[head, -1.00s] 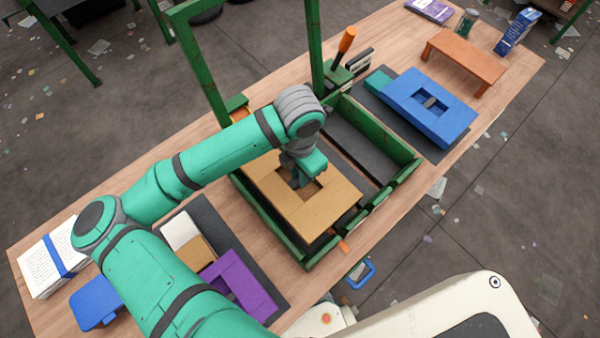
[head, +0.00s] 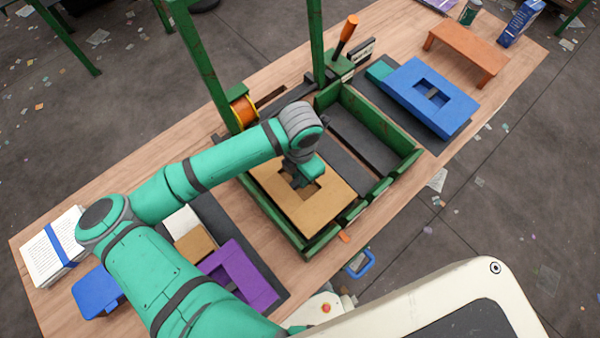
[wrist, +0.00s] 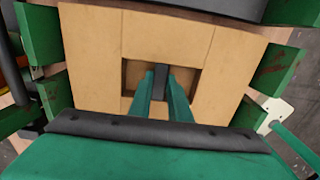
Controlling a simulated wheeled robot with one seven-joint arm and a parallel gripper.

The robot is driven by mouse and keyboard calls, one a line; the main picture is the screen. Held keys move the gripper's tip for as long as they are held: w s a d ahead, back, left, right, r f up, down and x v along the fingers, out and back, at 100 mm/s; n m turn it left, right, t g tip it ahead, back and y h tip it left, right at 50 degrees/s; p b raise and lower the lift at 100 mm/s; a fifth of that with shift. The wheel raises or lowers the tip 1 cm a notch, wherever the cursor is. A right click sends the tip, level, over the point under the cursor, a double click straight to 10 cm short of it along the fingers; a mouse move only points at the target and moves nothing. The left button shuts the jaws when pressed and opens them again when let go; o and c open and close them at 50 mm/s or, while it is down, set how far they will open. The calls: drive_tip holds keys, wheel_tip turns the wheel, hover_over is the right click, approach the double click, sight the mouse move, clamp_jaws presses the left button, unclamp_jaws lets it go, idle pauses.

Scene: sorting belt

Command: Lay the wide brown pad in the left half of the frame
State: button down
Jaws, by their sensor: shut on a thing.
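The wide brown pad (head: 318,210) is a flat tan rectangle with a square opening in its middle. It sits within the left half of the green frame (head: 377,130), inside its walls as far as I can see. My gripper (head: 303,182) is over the pad's middle and shut on a dark bar in the opening. In the wrist view my gripper (wrist: 162,92) reaches into the opening of the brown pad (wrist: 92,60), and green frame walls show on both sides. The pad's underside is hidden, so I cannot tell whether it rests on the bottom.
The frame's right half (head: 363,138) is empty and dark. A blue pad (head: 455,108) lies on a dark mat at right. A purple piece (head: 252,275) and small blocks lie at lower left. Green posts (head: 205,70) stand behind the frame. An orange bench (head: 466,47) is at far right.

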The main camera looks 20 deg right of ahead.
drive_tip(key=shift+f, duration=0.1)
drive_tip(key=shift+f, duration=0.55)
drive_tip(key=c, duration=1.6)
unclamp_jaws()
drive_tip(key=shift+o, duration=0.2)
wheel_tip(320, 180, up, 11)
drive_tip(key=shift+f, duration=0.15)
